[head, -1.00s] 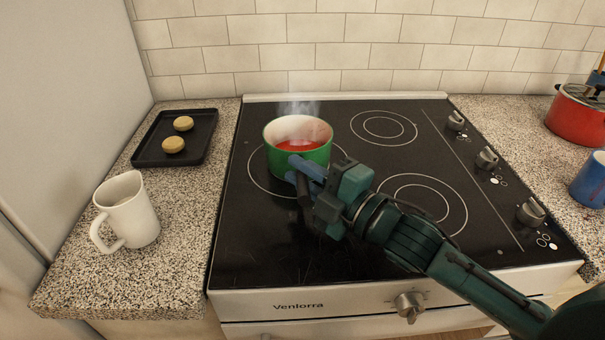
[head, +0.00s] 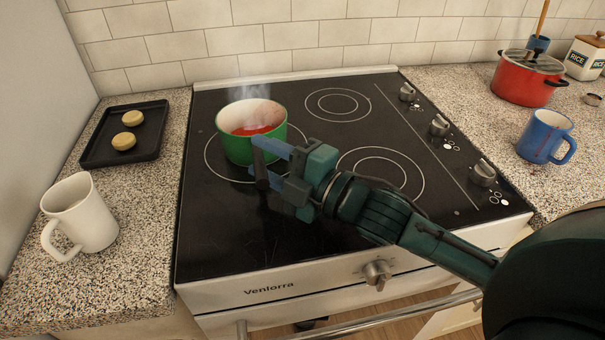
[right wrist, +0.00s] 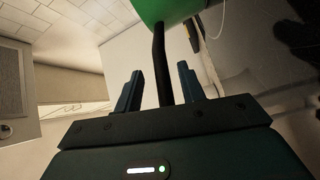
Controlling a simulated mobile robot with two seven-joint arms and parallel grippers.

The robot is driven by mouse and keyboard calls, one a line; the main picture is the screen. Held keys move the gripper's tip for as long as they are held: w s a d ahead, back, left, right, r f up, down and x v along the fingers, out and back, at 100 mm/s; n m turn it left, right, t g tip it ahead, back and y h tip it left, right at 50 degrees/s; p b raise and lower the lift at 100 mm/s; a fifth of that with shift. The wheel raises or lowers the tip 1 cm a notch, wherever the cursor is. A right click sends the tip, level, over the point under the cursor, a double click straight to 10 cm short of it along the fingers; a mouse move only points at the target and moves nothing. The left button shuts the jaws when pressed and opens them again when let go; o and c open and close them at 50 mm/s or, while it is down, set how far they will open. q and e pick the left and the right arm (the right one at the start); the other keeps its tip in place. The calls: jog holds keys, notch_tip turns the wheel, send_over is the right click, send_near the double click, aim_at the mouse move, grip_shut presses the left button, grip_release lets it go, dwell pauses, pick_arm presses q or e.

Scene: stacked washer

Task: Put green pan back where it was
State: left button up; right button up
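The green pan (head: 237,148) has a white inside with steaming red contents. It is upright at the left ring of the black stovetop (head: 215,230). Its dark handle (head: 262,172) points toward the front; the handle (right wrist: 159,62) also shows in the right wrist view, with part of the green pan (right wrist: 172,10) above. My right gripper (head: 270,165) is at the handle. In the right wrist view, its two fingers (right wrist: 160,90) stand apart on either side of the handle, with visible gaps, so it is open. My left gripper is not in view.
A black tray (head: 95,150) with two round pastries and a white mug (head: 85,215) stand on the left counter. A red pot (head: 525,80) and a blue mug (head: 540,135) stand on the right counter. Knobs (head: 440,125) line the stove's right side. The rear ring (head: 338,104) is empty.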

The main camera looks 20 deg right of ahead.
jog(key=b+v, duration=0.1)
jog(key=v, duration=0.7)
jog(key=shift+a, duration=0.1)
jog(key=shift+s+d+r+p, duration=0.15)
jog(key=shift+s+d+p, duration=0.1)
jog(key=shift+s+p, duration=0.15)
jog(key=shift+s+d, duration=0.15)
jog(key=shift+s, duration=0.05)
jog(key=shift+s+d+p, duration=0.25)
jog(key=shift+s+p, duration=0.1)
jog(key=shift+p, duration=0.15)
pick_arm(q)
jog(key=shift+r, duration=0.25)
pick_arm(e)
jog(key=shift+s+d, duration=0.1)
jog(key=shift+s, duration=0.05)
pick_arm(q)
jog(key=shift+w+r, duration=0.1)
